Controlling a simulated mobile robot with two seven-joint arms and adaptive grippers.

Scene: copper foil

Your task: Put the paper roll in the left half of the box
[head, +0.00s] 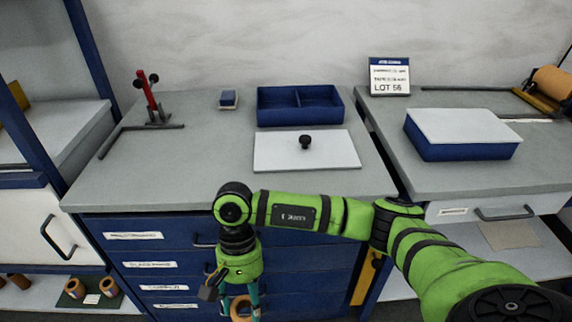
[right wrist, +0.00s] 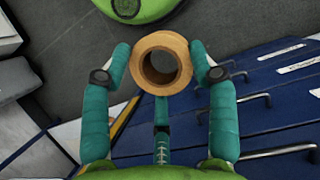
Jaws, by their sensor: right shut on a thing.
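The paper roll (right wrist: 160,40) is a tan ring with an open core, seen end-on in the right wrist view. My right gripper (right wrist: 160,62) is shut on it, with its teal fingers on both sides. In the head view the right gripper (head: 239,298) points down in front of the blue drawers, below the worktop, and the roll (head: 236,308) shows at the bottom edge. The open blue box (head: 300,121) stands at the back of the worktop. A divider splits it into left and right halves, and both look empty. My left gripper is not in view.
A white lid (head: 270,154) with a black knob lies in front of the box. A small blue block (head: 228,98) and a red-posted stand (head: 148,97) are left of it. A closed blue box (head: 460,149) with a white top stands on the right bench. The worktop's front left is clear.

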